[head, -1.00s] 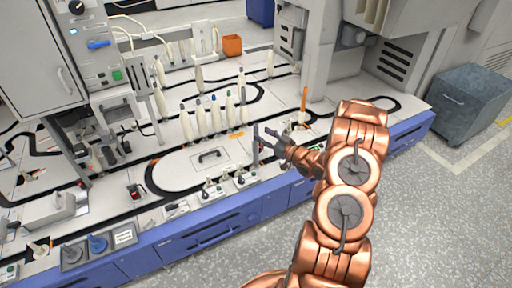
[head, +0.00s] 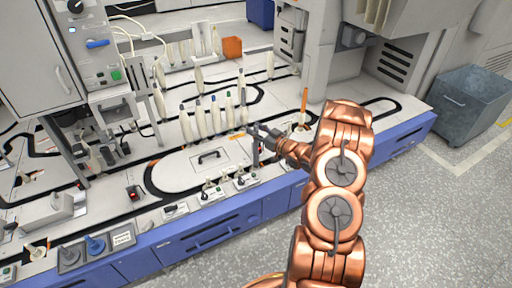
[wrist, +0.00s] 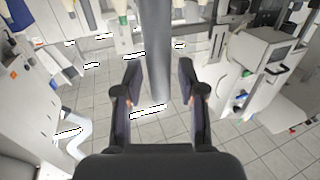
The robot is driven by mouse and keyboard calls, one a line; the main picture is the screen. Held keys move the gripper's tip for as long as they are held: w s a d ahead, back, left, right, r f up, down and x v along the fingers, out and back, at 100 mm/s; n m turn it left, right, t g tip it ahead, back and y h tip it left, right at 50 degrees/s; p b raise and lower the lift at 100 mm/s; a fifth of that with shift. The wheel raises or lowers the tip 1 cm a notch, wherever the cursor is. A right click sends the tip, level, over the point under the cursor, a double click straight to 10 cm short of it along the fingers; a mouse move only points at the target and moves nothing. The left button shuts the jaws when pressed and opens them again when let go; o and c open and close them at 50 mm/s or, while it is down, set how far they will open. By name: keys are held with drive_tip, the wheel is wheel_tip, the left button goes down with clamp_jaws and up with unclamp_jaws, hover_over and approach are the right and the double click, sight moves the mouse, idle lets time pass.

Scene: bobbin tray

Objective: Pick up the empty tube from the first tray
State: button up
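My gripper (head: 257,131) is open and reaches in over the machine top from the right. A dark grey upright tube (head: 256,152) stands just below its fingertips in the head view. In the wrist view, a grey tube (wrist: 155,50) runs down from the top edge between the two spread fingers of my gripper (wrist: 160,85). Clear gaps show on both sides of it, and contact is not visible. Which part is the first tray cannot be told clearly.
Several white bobbins (head: 200,120) stand left of my gripper. An orange tube (head: 304,100) stands behind and to the right. An orange box (head: 232,47) is farther back. A flat cover with a handle (head: 200,163) lies left of the grey tube.

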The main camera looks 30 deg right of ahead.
clamp_jaws()
